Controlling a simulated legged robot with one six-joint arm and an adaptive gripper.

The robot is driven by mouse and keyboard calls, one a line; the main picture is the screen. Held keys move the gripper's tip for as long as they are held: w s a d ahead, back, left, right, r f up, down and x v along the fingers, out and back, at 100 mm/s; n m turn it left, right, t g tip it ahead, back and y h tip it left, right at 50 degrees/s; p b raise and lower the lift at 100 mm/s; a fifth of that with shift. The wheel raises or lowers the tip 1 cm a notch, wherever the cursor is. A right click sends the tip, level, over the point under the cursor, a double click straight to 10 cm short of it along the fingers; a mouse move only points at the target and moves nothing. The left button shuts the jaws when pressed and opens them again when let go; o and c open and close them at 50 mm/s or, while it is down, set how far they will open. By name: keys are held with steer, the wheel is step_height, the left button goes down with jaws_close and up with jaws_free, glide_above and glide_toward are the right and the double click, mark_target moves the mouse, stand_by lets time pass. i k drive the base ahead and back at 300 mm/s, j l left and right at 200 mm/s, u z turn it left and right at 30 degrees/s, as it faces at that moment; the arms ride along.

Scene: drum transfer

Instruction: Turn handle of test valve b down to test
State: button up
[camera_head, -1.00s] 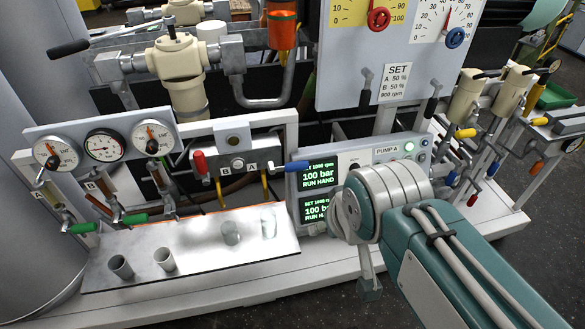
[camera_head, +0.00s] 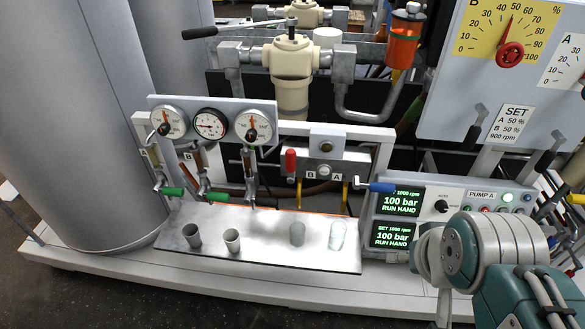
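Two small valves with green handles hang below the gauge panel (camera_head: 262,108). The left one, by label A, has its green handle (camera_head: 172,191) pointing right, about level. The other, by label B (camera_head: 188,156), has its green handle (camera_head: 217,197) also pointing right, about level. To their right, a valve block marked B and A (camera_head: 323,170) carries an upright red handle (camera_head: 290,161) on its B side and a level blue handle (camera_head: 381,187) on its A side. My arm shows at the lower right, apart from these handles. My gripper's fingers are not visible.
Several cups, including a grey cup (camera_head: 232,240) and a clear glass (camera_head: 337,235), stand on the metal tray (camera_head: 270,257) below the valves. A pump control box (camera_head: 470,192) is at right. A large grey tank (camera_head: 75,120) stands at left.

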mark_target(290, 154)
steer(key=i+j, duration=0.15)
steer(key=j, duration=0.15)
steer(key=i+j, duration=0.1)
steer(key=j, duration=0.2)
steer(key=i+j, duration=0.15)
steer(key=j, duration=0.15)
steer(key=i+j, duration=0.1)
steer(key=j, duration=0.2)
steer(key=z, duration=0.05)
